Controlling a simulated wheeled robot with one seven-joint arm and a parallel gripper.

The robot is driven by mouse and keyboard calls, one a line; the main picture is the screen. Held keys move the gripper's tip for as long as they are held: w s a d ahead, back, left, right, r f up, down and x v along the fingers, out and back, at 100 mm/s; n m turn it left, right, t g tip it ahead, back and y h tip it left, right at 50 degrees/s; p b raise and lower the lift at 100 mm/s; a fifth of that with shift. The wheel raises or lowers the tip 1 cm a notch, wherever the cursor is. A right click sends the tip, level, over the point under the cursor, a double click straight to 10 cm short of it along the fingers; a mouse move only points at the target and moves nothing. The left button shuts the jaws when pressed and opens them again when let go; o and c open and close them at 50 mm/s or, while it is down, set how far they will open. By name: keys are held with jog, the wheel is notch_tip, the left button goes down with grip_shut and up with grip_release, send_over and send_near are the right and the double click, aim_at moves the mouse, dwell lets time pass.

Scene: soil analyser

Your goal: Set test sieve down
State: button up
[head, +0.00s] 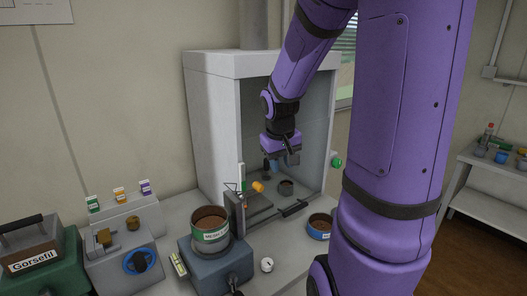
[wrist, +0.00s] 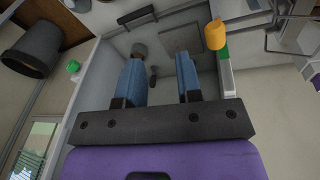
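My gripper (head: 283,164) hangs inside the open white cabinet, pointing down. In the wrist view its two blue fingers (wrist: 159,86) stand apart with nothing held between them. A round container of brown soil with a green-and-white label (head: 210,230) sits upright on the blue-grey machine at front left. I take it for the test sieve, but its label is too small to read surely. A second soil container with a blue band (head: 320,227) stands on the counter at the cabinet's front right. My gripper touches neither container.
The cabinet (head: 212,120) encloses my gripper at its sides and back. A small grey cup (head: 286,187) stands inside, below my gripper. An orange knob (head: 257,186) is at the front left of the opening. A dark handle bar (head: 295,208) lies in front.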

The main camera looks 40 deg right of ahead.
jog(key=s+a+r+n+t+y, duration=0.1)
jog(key=s+a+r+n+t, duration=0.1)
jog(key=s+a+r, duration=0.4)
jog(key=s+a+r+n+t+y, duration=0.1)
jog(key=s+a+r, duration=0.5)
jog(key=a, duration=0.6)
jog(key=shift+s+a+r+n+t, duration=0.4)
jog(key=shift+r+n+t, duration=0.1)
jog(key=shift+r, duration=0.35)
